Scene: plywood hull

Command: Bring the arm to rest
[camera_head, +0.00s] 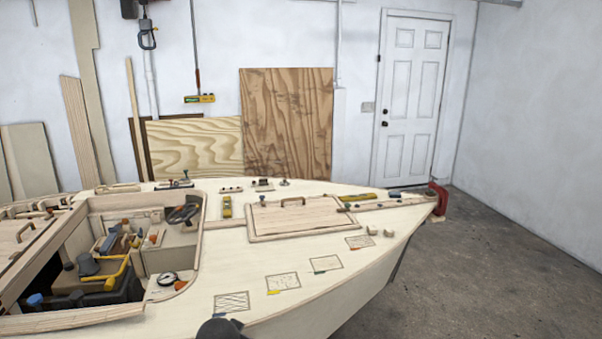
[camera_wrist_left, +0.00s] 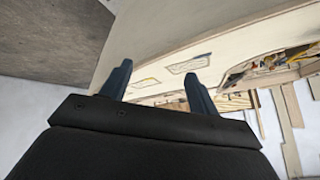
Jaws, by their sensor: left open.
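My left gripper (camera_wrist_left: 155,78) shows in the left wrist view with its two dark blue fingers spread apart. Nothing is held between them. Behind the fingers lies the pale side and deck edge of the plywood hull (camera_wrist_left: 135,40). The fingers appear apart from it, but the exact distance cannot be told. In the head view the hull (camera_head: 340,292) fills the lower middle, and a dark rounded part, probably of my arm, shows at the bottom edge. My right gripper is in neither view.
An open cockpit on the left of the deck holds tools, among them a yellow-handled one (camera_head: 108,283). A hatch cover (camera_head: 295,217) lies on the foredeck. Bare concrete floor (camera_head: 500,270) is free at the right.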

